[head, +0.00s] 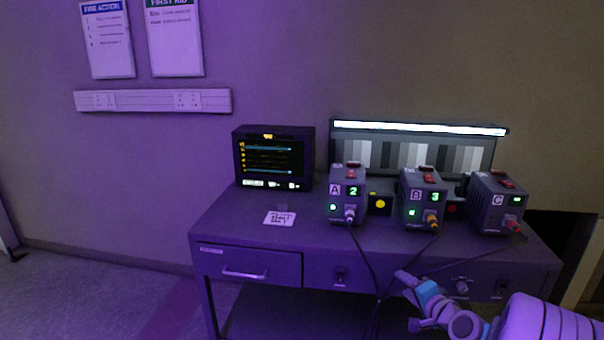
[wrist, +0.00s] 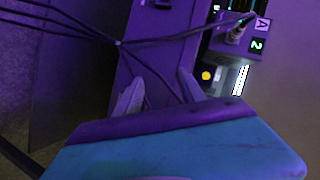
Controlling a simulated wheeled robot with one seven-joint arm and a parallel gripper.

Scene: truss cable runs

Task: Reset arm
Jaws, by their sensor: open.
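My gripper (head: 403,277) is at the lower right of the head view, in front of the desk's front edge. In the wrist view its two pale fingers (wrist: 160,90) stand apart, with nothing held between them. Dark cables (wrist: 122,42) run past beyond the fingertips; I cannot tell how close they are. Box A (head: 347,192) shows a 2 and has a pale plug. Box B (head: 423,198) shows a 3 and has an orange plug. Box C (head: 497,204) has a red plug. Box A also shows in the wrist view (wrist: 234,37).
The desk (head: 235,228) stands against the wall, with drawers and a lower shelf. A monitor (head: 274,160), a printed card (head: 280,218) and a lit striped panel (head: 350,153) are on or behind it. Cables (head: 367,250) hang over its front edge beside my arm. Floor at left is clear.

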